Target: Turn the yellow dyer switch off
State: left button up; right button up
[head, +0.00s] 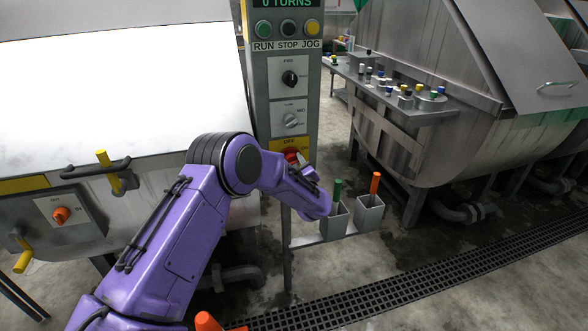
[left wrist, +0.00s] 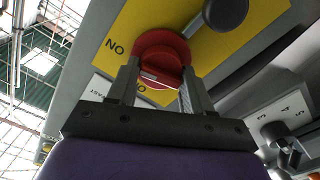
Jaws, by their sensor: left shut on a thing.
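The yellow dyer switch is a red rotary knob (left wrist: 160,50) on a yellow plate (left wrist: 120,32) in the left wrist view. In the head view its yellow plate (head: 289,144) reads OFF at the top, and the red knob (head: 291,155) is partly hidden by my left arm. My left gripper (left wrist: 161,78) is shut on the red knob, one finger at each side. A pale line shows on the knob between the fingers. The letters NO show to the left of the knob in the wrist view. My right gripper is not in view.
Above the switch, the grey panel (head: 257,95) has a black dial (head: 290,78), a pale dial (head: 291,120) and RUN, STOP, JOG buttons. Two grey holders with a green handle (head: 337,190) and an orange handle (head: 375,183) stand just right of my arm. A drum (head: 400,150) stands right.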

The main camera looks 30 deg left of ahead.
pick_arm(q)
jog(key=shift+f+n+b, duration=0.15)
jog(key=shift+n+b, duration=3.1)
jog(key=shift+n, duration=0.5)
jog(key=shift+f+n+b, duration=0.15)
jog(key=shift+n+b, duration=3.05)
jog(key=shift+n, duration=0.55)
jog(key=o, duration=1)
jog(key=shift+a+r, duration=0.1)
jog(key=shift+s, duration=0.1)
jog(key=b+v, duration=0.1)
jog(key=v, duration=0.9)
jog(key=shift+s+d, duration=0.2)
